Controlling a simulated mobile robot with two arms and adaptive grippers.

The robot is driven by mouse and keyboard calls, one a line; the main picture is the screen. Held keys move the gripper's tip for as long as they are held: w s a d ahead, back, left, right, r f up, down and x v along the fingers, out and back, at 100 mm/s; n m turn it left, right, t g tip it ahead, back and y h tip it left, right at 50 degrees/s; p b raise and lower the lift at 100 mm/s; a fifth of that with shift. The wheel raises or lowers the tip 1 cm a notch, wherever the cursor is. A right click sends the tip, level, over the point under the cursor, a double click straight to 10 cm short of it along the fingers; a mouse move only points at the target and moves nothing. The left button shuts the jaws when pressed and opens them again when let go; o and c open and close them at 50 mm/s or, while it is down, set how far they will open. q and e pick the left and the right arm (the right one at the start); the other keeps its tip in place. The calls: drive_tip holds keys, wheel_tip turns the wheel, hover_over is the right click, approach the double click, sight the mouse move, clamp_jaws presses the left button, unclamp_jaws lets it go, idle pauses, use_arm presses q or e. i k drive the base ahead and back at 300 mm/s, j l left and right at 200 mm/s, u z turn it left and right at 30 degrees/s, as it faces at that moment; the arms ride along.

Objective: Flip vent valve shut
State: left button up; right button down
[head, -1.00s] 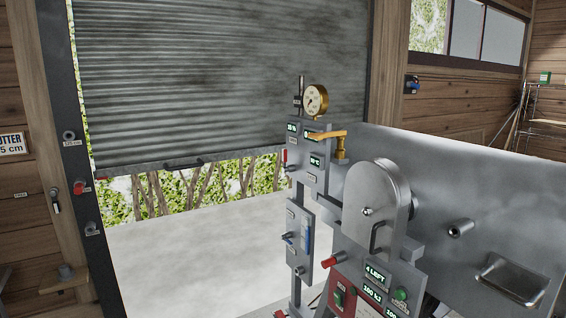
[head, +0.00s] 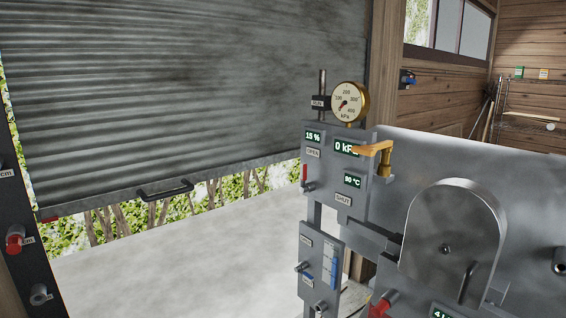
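In the head view a grey metal panel (head: 385,195) carries a brass valve with a lever handle (head: 372,149) at its top. The lever lies roughly level and points left, partly in front of a green "0 kPa" display (head: 346,147). An "OPEN" label (head: 313,153) sits at the upper left of the panel and a "SHUT" label (head: 343,200) lower down. A small red-handled lever (head: 305,176) stands upright at the panel's left edge. I cannot read which of these is marked as the vent. Neither of my grippers shows.
A round gauge (head: 349,103) stands above the panel, its needle low. A rounded grey hatch (head: 455,240) is at right. A lower control plate (head: 318,270) hangs below. A partly raised roller shutter (head: 180,90) is behind, with clear pale floor (head: 190,265) before it.

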sight(303, 189)
drive_tip(key=i+j+z, duration=0.1)
drive_tip(key=j, duration=0.25)
drive_tip(key=i+j, duration=0.25)
drive_tip(key=i+j+z, duration=0.15)
drive_tip(key=j, duration=0.3)
drive_tip(key=i+j+z, duration=0.1)
drive_tip(key=j, duration=0.3)
drive_tip(key=i+j, duration=0.2)
drive_tip(key=j, duration=0.2)
drive_tip(key=i+j+z, duration=0.15)
drive_tip(key=j, duration=0.2)
